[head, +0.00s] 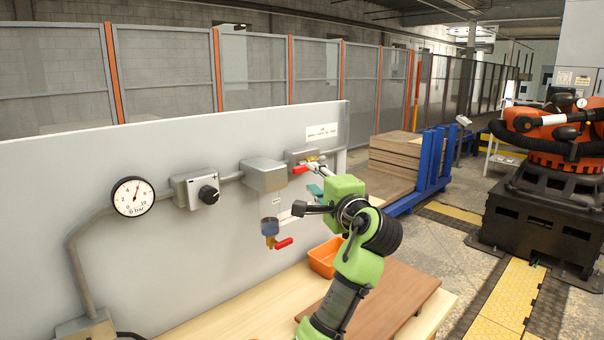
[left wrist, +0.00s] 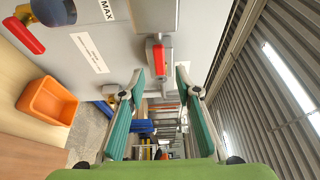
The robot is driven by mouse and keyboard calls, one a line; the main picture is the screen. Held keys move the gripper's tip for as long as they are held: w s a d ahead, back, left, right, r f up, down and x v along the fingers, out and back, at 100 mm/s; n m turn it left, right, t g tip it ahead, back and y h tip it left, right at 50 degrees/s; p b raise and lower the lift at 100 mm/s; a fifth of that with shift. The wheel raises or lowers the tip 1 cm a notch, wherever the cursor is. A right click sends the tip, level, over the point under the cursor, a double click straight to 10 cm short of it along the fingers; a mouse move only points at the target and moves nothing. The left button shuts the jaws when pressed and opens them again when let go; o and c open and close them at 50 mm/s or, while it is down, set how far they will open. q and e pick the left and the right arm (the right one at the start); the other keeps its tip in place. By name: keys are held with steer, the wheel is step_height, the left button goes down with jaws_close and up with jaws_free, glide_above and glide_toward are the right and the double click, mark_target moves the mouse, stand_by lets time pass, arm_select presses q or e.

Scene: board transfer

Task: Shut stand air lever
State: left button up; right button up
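A red lever (head: 301,170) sits on a small valve at the right end of the pipe run on the grey panel. It also shows straight ahead in the left wrist view (left wrist: 159,60). A second red lever (head: 284,243) hangs below the blue-bowled filter, lower on the panel; it is at the top left of the left wrist view (left wrist: 22,36). My left gripper (head: 319,181) is close to the upper lever. In the left wrist view its two teal fingers (left wrist: 162,82) are spread, with that lever beyond their tips and nothing between them. My right gripper is not in view.
A pressure gauge (head: 133,196), a box with a black knob (head: 196,190) and a grey junction box (head: 264,175) line the panel. An orange bin (head: 325,257) and a brown board (head: 395,300) lie on the wooden bench below. A blue rack with stacked boards (head: 395,158) stands behind.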

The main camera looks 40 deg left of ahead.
mark_target(303, 170)
arm_select(q)
steer(key=b+x, duration=0.1)
steer(key=x, duration=0.8)
steer(key=shift+f, duration=0.1)
jaws_close()
